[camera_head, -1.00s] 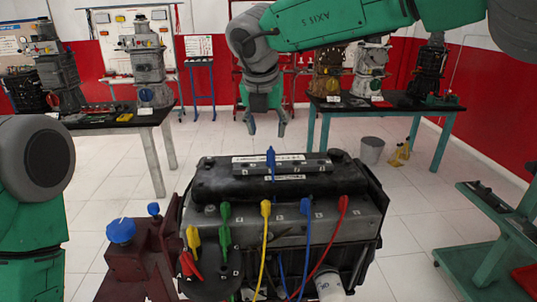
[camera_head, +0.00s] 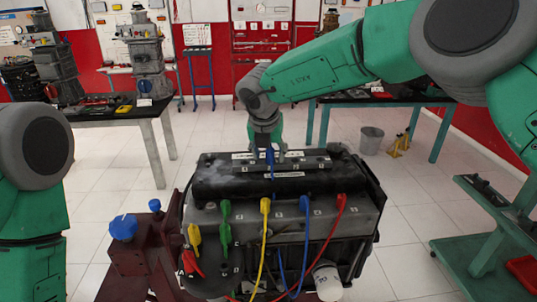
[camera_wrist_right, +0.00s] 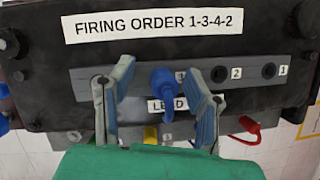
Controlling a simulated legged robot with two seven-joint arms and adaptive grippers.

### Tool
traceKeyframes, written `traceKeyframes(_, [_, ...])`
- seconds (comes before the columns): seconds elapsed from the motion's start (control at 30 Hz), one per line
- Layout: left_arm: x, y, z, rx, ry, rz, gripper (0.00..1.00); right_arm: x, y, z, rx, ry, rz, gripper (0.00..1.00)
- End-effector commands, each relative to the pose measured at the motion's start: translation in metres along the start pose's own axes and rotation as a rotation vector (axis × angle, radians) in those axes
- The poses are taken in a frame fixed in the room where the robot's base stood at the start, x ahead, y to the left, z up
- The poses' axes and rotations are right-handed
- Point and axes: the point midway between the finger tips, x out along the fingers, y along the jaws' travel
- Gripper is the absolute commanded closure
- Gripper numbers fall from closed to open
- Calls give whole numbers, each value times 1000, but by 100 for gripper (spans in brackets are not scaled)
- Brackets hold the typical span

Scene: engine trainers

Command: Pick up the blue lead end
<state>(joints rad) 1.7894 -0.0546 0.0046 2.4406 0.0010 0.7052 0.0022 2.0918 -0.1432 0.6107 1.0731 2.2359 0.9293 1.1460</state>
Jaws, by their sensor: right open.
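The blue lead end (camera_head: 270,156) stands upright on the long dark rail on top of the engine (camera_head: 210,178). My right gripper (camera_head: 268,150) is at the rail, reaching in from the far side. In the right wrist view, the blue lead end (camera_wrist_right: 165,84) is between the two spread fingers of my right gripper (camera_wrist_right: 162,88), with a gap visible on each side. The fingers are open. A second blue lead end (camera_head: 305,206) is on the front row. My left gripper is out of view; only my left arm shows.
Green (camera_head: 225,208), yellow (camera_head: 265,205) and red (camera_head: 341,200) lead ends stand along the front row. A loose yellow end (camera_head: 194,237) and red end (camera_head: 191,264) hang at the left. A stand with blue knobs (camera_head: 122,228) is beside the engine.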

Motion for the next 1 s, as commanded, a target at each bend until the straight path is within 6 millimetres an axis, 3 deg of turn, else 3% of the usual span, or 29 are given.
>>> traceKeyframes(0.03, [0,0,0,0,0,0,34,0,0,0,0,0,0,60])
traceKeyframes(0.13, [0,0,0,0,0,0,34,0,-1,0,1,0,1,95])
traceKeyframes(0.17, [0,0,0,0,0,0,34,0,-1,0,1,0,1,100])
traceKeyframes(0.57, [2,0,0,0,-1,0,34,-6,1,4,2,-1,2,100])
traceKeyframes(1.0, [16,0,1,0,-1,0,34,-80,0,34,3,-2,2,100])
